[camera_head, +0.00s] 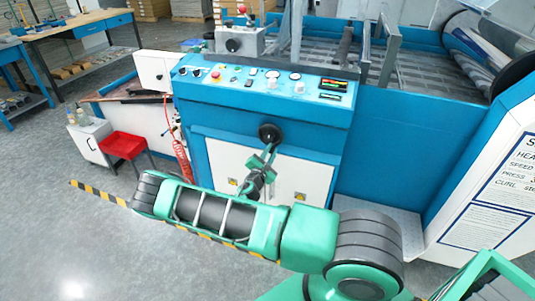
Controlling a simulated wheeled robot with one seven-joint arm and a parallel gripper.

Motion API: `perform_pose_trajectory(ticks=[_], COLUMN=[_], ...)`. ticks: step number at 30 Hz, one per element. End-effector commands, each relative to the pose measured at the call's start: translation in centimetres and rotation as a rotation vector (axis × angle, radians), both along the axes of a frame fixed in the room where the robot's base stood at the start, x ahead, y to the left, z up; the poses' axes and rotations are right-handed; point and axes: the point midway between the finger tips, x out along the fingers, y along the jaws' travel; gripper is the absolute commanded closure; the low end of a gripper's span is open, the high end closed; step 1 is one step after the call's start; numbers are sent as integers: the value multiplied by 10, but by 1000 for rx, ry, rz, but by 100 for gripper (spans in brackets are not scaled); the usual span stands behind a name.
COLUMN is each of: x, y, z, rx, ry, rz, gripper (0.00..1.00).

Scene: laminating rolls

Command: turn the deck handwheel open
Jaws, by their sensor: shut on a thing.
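The deck handwheel (268,131) is a small, dark, round wheel on the front of the blue machine console, below the sloped control panel. My green and black arm reaches across the foreground, and my gripper (268,147) is at the lower edge of the wheel. The gripper is shut on the handwheel. The fingertips are small and dark against the wheel, so the exact grip on the rim or a handle is hard to make out.
The control panel (266,84) with buttons and gauges lies above the wheel. White cabinet doors (313,178) are below it. Open floor lies at lower left; a printed sign panel (500,175) is right.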

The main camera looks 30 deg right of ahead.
Motion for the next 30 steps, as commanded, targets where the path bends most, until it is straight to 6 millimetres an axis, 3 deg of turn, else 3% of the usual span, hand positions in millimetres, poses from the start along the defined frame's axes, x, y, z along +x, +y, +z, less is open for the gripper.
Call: perform_pose_trajectory(ticks=[16,17,18,30], x=[-4,-4,-4,-6], y=[-2,-2,-2,5], z=[-4,-4,-4,-1], rx=[-10,-9,-9,-13], ry=[27,27,27,22], rz=[-5,-5,-5,-1], gripper=[100,78,75,75])
